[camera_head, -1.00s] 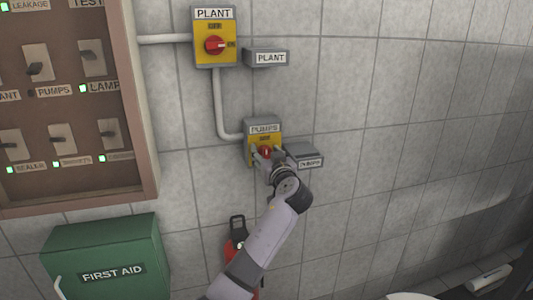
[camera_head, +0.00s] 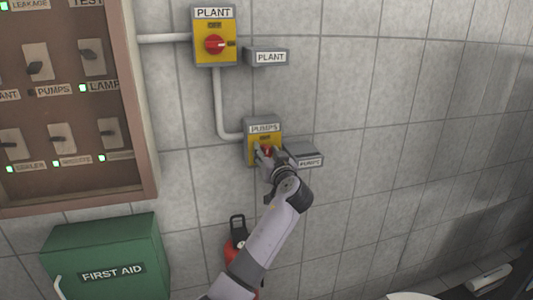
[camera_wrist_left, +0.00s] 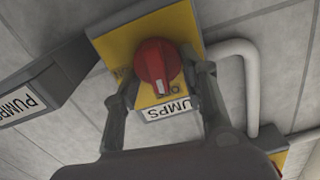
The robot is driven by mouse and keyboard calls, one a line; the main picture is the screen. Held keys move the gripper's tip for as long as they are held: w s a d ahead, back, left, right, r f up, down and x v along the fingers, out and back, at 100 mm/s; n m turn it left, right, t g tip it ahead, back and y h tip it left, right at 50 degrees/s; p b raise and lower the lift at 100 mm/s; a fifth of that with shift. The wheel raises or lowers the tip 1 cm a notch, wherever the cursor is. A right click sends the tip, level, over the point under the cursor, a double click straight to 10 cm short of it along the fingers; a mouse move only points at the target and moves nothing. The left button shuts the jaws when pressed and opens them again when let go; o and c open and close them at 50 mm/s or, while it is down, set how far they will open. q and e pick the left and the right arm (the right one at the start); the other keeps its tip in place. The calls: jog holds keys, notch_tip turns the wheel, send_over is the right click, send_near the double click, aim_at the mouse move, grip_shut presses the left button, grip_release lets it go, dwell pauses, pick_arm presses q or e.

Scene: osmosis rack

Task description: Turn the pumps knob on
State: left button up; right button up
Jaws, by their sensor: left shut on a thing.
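The pumps switch box (camera_head: 249,155) is yellow and grey and hangs on the tiled wall, with a PUMPS label along its top. Its round red pumps knob (camera_head: 268,151) is partly covered by my left gripper (camera_head: 267,154). In the left wrist view the pumps knob (camera_wrist_left: 155,62) sits between the two fingers of my left gripper (camera_wrist_left: 165,75), which is shut on it. The white mark on the knob points towards the PUMPS label (camera_wrist_left: 166,110). My right gripper is not in view.
Above is the plant switch box (camera_head: 203,47) with a red knob. A grey PUMPS sign box (camera_head: 305,150) stands close to the right of my gripper. A panel (camera_head: 150,150), a green first aid box (camera_head: 105,265) and a red extinguisher (camera_head: 232,250) are to the left and below.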

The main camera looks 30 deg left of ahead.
pick_arm(q)
jog(key=m, duration=0.4)
jog(key=shift+w+d, duration=0.15)
jog(key=shift+w, duration=0.05)
jog(key=m+p, duration=0.1)
jog(key=m, duration=0.3)
jog(key=shift+w+d+f+p, duration=0.1)
jog(key=shift+p, duration=0.2)
jog(key=m+p, duration=0.2)
jog(key=m, duration=0.2)
jog(key=shift+w+f, duration=0.1)
jog(key=shift+f, duration=0.05)
jog(key=shift+d+f+m+p, duration=0.15)
jog(key=shift+m+p, duration=0.4)
jog(key=shift+m, duration=0.5)
jog(key=shift+a+f+m+p, duration=0.15)
jog(key=shift+m+p, duration=0.35)
jog(key=shift+m, duration=0.55)
jog(key=shift+d, duration=0.1)
jog(key=o, duration=1.1)
